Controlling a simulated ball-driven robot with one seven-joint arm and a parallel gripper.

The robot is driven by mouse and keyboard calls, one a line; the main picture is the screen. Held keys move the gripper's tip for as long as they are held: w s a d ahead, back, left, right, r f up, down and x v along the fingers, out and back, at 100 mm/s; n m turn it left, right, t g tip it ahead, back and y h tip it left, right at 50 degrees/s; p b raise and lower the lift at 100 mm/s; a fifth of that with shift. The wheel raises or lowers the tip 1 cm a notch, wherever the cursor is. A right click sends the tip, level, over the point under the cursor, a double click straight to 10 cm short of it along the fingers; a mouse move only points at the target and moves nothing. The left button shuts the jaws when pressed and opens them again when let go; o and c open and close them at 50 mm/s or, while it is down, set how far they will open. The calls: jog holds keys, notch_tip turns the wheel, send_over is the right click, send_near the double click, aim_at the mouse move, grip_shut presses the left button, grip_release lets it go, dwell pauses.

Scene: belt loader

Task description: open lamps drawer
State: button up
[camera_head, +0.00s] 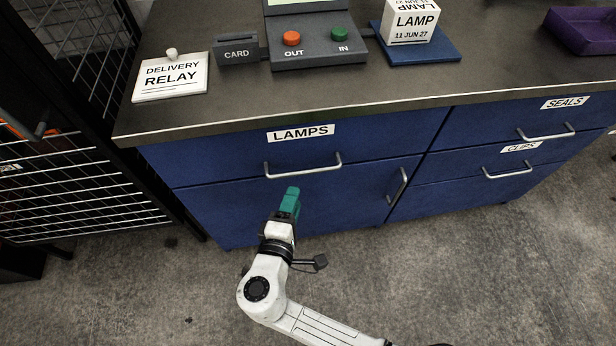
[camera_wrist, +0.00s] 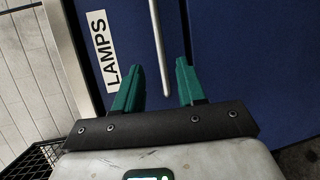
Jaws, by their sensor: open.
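The lamps drawer (camera_head: 220,153) is a blue front at the upper left of the cabinet, with a white LAMPS label (camera_head: 301,133). It sits flush, shut. Its silver bar handle (camera_head: 303,170) runs along the drawer's lower part. In the wrist view the handle (camera_wrist: 160,48) runs down from the top edge, with the LAMPS label (camera_wrist: 101,50) to its left. My gripper (camera_head: 292,190), with green fingers, is just below the handle in the head view. In the wrist view my gripper (camera_wrist: 157,82) is open, and the handle's end shows between its fingertips. I see no contact.
A door with an upright handle (camera_head: 397,187) lies below the lamps drawer. SEALS (camera_head: 565,103) and CLIPS (camera_head: 520,147) drawers are to the right. A black wire rack (camera_head: 75,180) stands close on the left. The floor in front is clear.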

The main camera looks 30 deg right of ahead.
aim_at(303, 171)
jog(key=x, duration=1)
grip_shut()
dwell(0.4)
